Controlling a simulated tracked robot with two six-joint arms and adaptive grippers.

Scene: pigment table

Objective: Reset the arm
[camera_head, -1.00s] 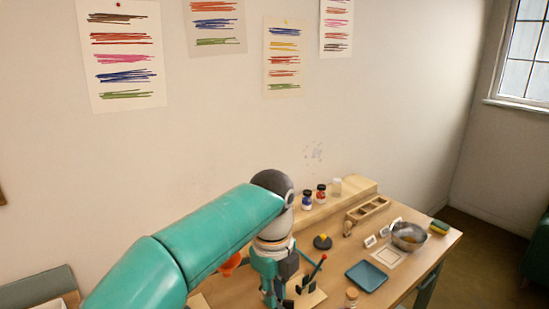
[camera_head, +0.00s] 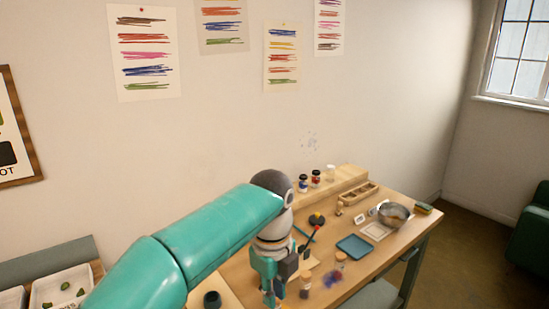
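My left arm, teal with dark joints, comes in from the lower left. My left gripper (camera_head: 273,288) points down over the left part of the wooden table (camera_head: 400,237), near the bottom edge of the view. Its fingertips are small and partly cut off, so I cannot tell how far apart they are. No held object can be made out. A cork-topped jar (camera_head: 305,287) is just right of the gripper. My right gripper is not in view.
A blue tray (camera_head: 353,246), metal bowl (camera_head: 394,215), wooden compartment box (camera_head: 360,194) and another corked jar (camera_head: 340,261) are on the table. A blue-red smear (camera_head: 332,279) lies near its front. A dark pot (camera_head: 212,299) is left of the gripper.

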